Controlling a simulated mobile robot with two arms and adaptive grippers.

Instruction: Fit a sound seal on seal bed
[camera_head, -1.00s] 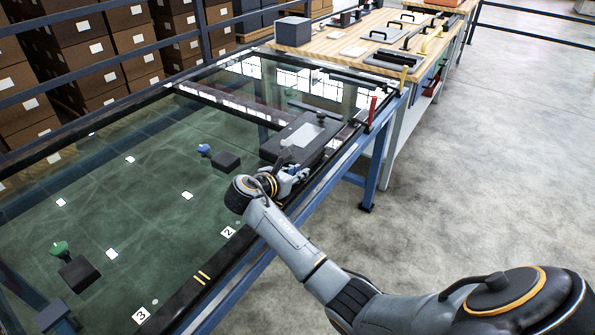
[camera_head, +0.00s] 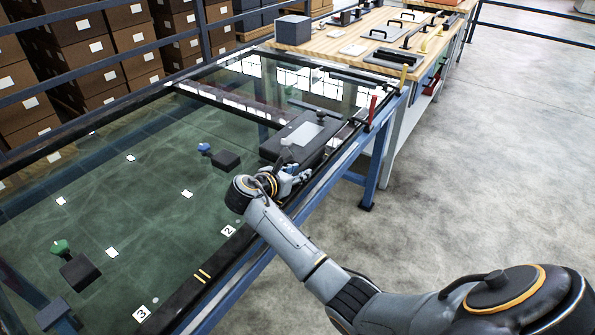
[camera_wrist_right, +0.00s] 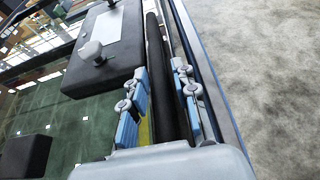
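My right gripper (camera_head: 293,176) is low over the near edge of the glass-topped trolley, beside a dark box with a pale panel (camera_head: 310,132). In the right wrist view its two blue-padded fingers (camera_wrist_right: 160,108) stand apart with nothing clearly held between them. A long black strip (camera_wrist_right: 155,55) runs along the edge, lying in line with the gap between the fingers. I cannot tell whether this strip is the seal, the seal bed or the frame. I cannot tell whether the fingers touch it. My left gripper is not in view.
Dark blocks with a blue knob (camera_head: 204,148) and a green knob (camera_head: 60,247) show on the glass. A red upright handle (camera_head: 372,110) stands at the edge. A wooden bench (camera_head: 345,38) with parts is beyond. The floor at right is clear.

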